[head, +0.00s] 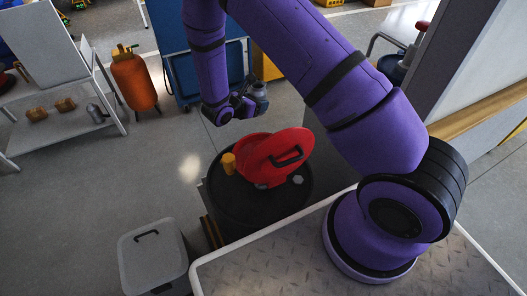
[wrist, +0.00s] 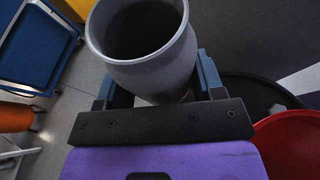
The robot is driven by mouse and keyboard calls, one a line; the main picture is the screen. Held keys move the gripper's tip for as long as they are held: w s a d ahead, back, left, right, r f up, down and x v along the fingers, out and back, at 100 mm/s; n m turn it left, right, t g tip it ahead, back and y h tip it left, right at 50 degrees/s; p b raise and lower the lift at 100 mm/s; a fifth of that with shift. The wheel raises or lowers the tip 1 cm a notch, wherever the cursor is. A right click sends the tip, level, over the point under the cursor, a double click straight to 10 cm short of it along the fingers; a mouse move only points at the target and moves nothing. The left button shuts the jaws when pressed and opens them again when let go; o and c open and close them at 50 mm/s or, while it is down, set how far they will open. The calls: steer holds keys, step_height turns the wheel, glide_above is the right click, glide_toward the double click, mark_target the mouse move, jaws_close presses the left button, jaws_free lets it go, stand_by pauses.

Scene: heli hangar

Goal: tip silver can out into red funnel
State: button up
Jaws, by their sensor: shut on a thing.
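My gripper (head: 244,106) is shut on the silver can (head: 260,91), above and just behind the red funnel. In the wrist view, my gripper (wrist: 157,90) has one finger on each side of the can (wrist: 150,75). The can's open mouth shows, but its inside is dark and I cannot see any contents. The can looks about upright in the head view. The red funnel (head: 262,150) sits on a black drum (head: 237,205), with a raised red lid with a black handle over it. The funnel's rim (wrist: 295,130) shows at the right of the wrist view.
A yellow cap (head: 228,162) stands on the drum left of the funnel. A grey lidded bin (head: 153,255) stands at front left. A blue cart (head: 190,60) is behind my gripper, and an orange tank (head: 134,80) is at left. Open floor lies between the tank and drum.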

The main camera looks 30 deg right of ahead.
steer(key=shift+s+r+m+g, duration=0.2)
steer(key=shift+s+m+g, duration=0.15)
steer(key=shift+m+g, duration=0.15)
steer(key=s+a+r+m+g, duration=0.2)
steer(key=s+a+m+g, duration=0.3)
steer(key=s+m+g, duration=0.1)
steer(key=shift+s+a+m+g+h, duration=0.3)
steer(key=shift+s+a+g+h, duration=0.1)
steer(key=shift+s+g, duration=0.45)
